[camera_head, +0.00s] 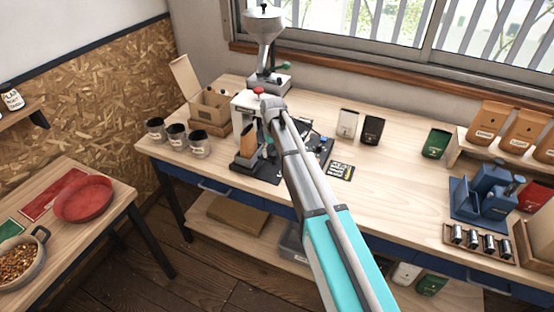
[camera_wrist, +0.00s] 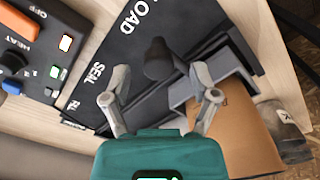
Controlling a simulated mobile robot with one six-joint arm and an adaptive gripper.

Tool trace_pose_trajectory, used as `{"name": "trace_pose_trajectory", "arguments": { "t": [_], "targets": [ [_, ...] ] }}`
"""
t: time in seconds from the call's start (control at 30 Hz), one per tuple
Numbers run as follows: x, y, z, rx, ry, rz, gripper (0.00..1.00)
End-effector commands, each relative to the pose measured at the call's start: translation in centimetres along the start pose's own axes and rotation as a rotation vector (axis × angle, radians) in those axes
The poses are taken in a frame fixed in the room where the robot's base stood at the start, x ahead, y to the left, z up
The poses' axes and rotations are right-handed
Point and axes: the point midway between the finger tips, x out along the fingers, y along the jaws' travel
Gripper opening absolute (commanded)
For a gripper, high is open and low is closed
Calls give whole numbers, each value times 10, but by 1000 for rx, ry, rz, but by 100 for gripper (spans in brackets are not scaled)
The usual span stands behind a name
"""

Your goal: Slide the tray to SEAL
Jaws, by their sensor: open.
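A dark knob (camera_wrist: 158,62) stands up ahead of my gripper (camera_wrist: 160,98) in the wrist view. My gripper is open and empty, its fingers spread to either side below the knob. A grey holder (camera_wrist: 182,92), seemingly part of the tray, cradles a brown bag (camera_wrist: 238,135) at the right. The bag also shows in the head view (camera_head: 247,140). The black board beside it carries the words LOAD (camera_wrist: 138,16) and SEAL (camera_wrist: 95,72); a third label is partly cut off. The knob's base and any join to the tray are hard to make out.
A control box (camera_wrist: 35,50) with HEAT and OFF markings lies left of the board.

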Motion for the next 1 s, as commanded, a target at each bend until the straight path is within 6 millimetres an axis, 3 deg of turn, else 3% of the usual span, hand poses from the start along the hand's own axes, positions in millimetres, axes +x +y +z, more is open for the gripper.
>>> {"name": "trace_pose_trajectory", "arguments": {
  "t": [0.23, 0.7, 1.0],
  "targets": [
    [15, 0, 0, 0, 0, 0, 77],
    [16, 0, 0, 1, 0, 0, 77],
    [16, 1, 0, 1, 0, 0, 21]
  ]
}}
